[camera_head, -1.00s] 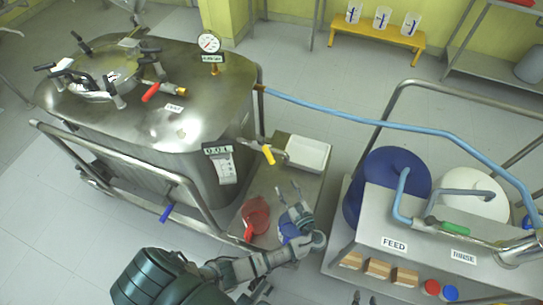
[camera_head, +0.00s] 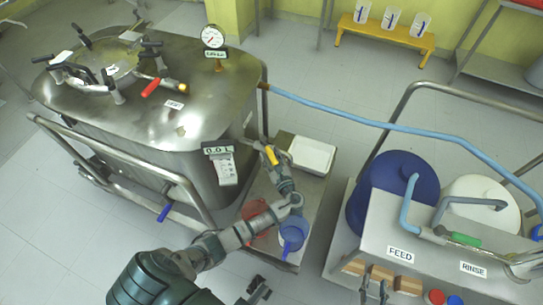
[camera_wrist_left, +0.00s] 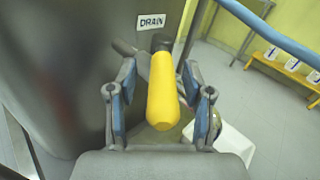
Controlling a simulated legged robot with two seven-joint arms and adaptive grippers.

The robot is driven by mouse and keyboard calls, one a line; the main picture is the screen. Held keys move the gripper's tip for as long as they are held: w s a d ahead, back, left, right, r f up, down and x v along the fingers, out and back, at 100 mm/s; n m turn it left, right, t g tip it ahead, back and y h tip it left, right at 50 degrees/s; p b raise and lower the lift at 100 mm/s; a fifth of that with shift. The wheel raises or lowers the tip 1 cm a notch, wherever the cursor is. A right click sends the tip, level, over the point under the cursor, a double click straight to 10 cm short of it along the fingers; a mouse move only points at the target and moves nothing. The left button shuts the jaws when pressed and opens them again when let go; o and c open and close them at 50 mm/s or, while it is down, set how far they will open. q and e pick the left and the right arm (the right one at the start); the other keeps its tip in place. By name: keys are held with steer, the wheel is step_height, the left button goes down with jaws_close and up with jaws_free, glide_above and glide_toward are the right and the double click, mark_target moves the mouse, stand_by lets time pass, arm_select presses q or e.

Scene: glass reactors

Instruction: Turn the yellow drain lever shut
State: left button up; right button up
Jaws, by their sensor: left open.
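The yellow drain lever (camera_head: 270,155) is on the drain valve low on the right side of the steel reactor (camera_head: 175,125). My left gripper (camera_head: 277,172) is at the lever in the head view and partly hides it. In the left wrist view, the yellow lever (camera_wrist_left: 162,90) lies between the two open fingers of my left gripper (camera_wrist_left: 162,105), with visible gaps on both sides. The lever's dark pivot end is below the DRAIN label (camera_wrist_left: 152,22). Dark tips at the bottom edge may be my right gripper (camera_head: 373,290); its jaws are unclear.
A white tray (camera_head: 313,155) stands right of the valve. A blue jug (camera_head: 293,233) and a red one (camera_head: 256,212) stand below, near my forearm. The reactor's rail (camera_head: 130,160) runs at left. A blue hose (camera_head: 350,120) crosses to the FEED and RINSE cart (camera_head: 420,262).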

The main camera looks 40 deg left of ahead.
arm_select(q)
steer(key=shift+d+r, duration=0.1)
steer(key=shift+d, duration=0.25)
jaws_close()
arm_select(e)
steer(key=shift+d+f, duration=0.1)
steer(key=shift+d, duration=0.25)
arm_select(q)
steer(key=shift+a, duration=0.1)
arm_select(e)
steer(key=shift+a, duration=0.1)
steer(key=shift+s+f+g, duration=0.15)
steer(key=shift+f+g, duration=0.1)
steer(key=shift+g, duration=0.05)
